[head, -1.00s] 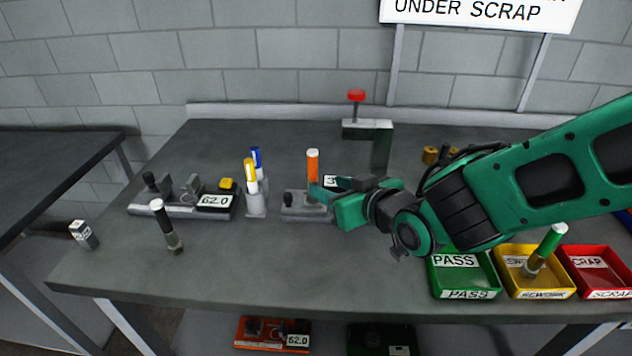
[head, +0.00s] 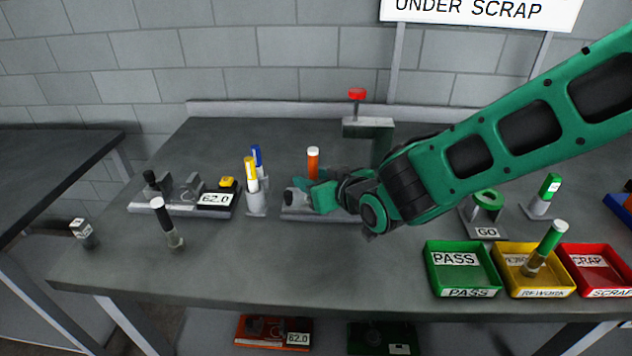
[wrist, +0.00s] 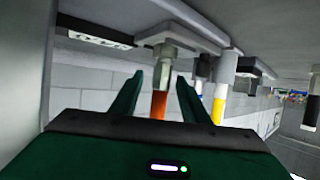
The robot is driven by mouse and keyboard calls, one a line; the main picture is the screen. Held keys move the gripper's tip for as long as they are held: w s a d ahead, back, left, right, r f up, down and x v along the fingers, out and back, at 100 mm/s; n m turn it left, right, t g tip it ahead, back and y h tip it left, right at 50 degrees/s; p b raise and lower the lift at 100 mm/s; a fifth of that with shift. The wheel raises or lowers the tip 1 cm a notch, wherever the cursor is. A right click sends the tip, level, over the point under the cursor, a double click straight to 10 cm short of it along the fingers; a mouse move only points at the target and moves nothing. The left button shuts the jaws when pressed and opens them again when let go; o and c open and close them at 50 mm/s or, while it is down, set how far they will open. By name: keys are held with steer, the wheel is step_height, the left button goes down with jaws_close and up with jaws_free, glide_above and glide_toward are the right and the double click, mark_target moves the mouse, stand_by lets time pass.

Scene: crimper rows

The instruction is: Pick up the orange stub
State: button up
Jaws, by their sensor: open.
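The orange stub (head: 313,158) stands upright in a grey fixture (head: 345,218) near the middle of the bench, its white-capped top showing above my gripper (head: 308,192). The gripper hides the stub's lower part in the head view. In the wrist view, which looks upside down, the open fingers of my gripper (wrist: 160,82) appear on either side of the stub. The stub's orange part (wrist: 158,104) and its metal end show between them, with a visible gap on each side. I cannot tell exactly how deep it sits between the fingers.
A holder with yellow and blue stubs (head: 251,170) stands close left. A red-knobbed stand (head: 368,127) is behind. Green (head: 465,293), yellow (head: 541,293) and red trays are front right.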

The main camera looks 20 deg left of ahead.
jaws_close()
steer(key=shift+r, duration=0.2)
